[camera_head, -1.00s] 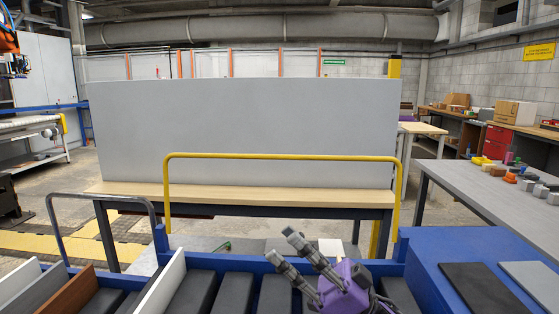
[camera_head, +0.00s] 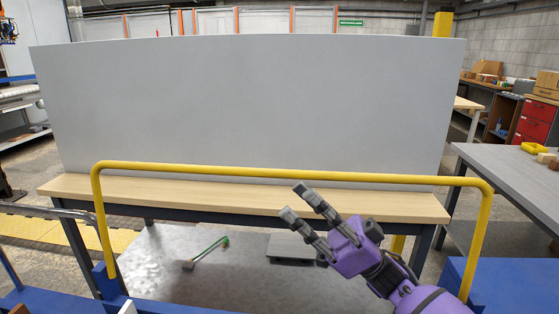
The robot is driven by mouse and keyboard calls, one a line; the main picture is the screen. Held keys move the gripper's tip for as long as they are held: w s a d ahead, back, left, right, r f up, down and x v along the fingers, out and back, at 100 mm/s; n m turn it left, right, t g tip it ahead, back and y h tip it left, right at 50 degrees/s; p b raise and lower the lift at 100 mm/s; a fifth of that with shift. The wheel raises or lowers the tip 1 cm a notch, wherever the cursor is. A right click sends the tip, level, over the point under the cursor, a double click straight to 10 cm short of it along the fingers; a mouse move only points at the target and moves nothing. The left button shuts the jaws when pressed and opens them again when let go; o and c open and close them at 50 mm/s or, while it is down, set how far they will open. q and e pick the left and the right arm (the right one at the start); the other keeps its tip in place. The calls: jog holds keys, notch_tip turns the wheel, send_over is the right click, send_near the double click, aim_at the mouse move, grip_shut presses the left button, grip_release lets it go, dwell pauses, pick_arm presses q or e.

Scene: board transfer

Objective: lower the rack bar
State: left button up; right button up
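The yellow rack bar (camera_head: 250,171) stands upright as a wide hoop on the blue rack frame, crossing in front of the wooden bench. My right gripper (camera_head: 306,200), with a purple body and grey fingers, is in front of the bar's right half. Its fingers point up and left, spread a little apart with nothing between them. Its fingertips show just below the bar's top rail, and I cannot tell whether they touch it. My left gripper is not in view.
A large grey board (camera_head: 250,105) stands on edge on the wooden bench (camera_head: 150,192). A green-handled tool (camera_head: 208,252) and a grey flat block (camera_head: 290,247) lie below it on a metal surface (camera_head: 170,280). A grey table (camera_head: 515,175) stands at the right.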

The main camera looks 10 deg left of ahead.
aim_at(275, 175)
jog(key=x, duration=0.2)
jog(key=p+x, duration=0.1)
jog(key=x, duration=0.4)
jog(key=shift+s+r+p, duration=0.15)
jog(key=shift+s+p, duration=0.15)
jog(key=shift+s, duration=0.05)
jog(key=shift+a+r, duration=0.2)
jog(key=shift+a, duration=0.05)
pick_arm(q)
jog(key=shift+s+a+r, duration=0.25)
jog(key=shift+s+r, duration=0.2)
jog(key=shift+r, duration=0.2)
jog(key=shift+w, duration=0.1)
pick_arm(e)
jog(key=c, duration=0.7)
grip_shut()
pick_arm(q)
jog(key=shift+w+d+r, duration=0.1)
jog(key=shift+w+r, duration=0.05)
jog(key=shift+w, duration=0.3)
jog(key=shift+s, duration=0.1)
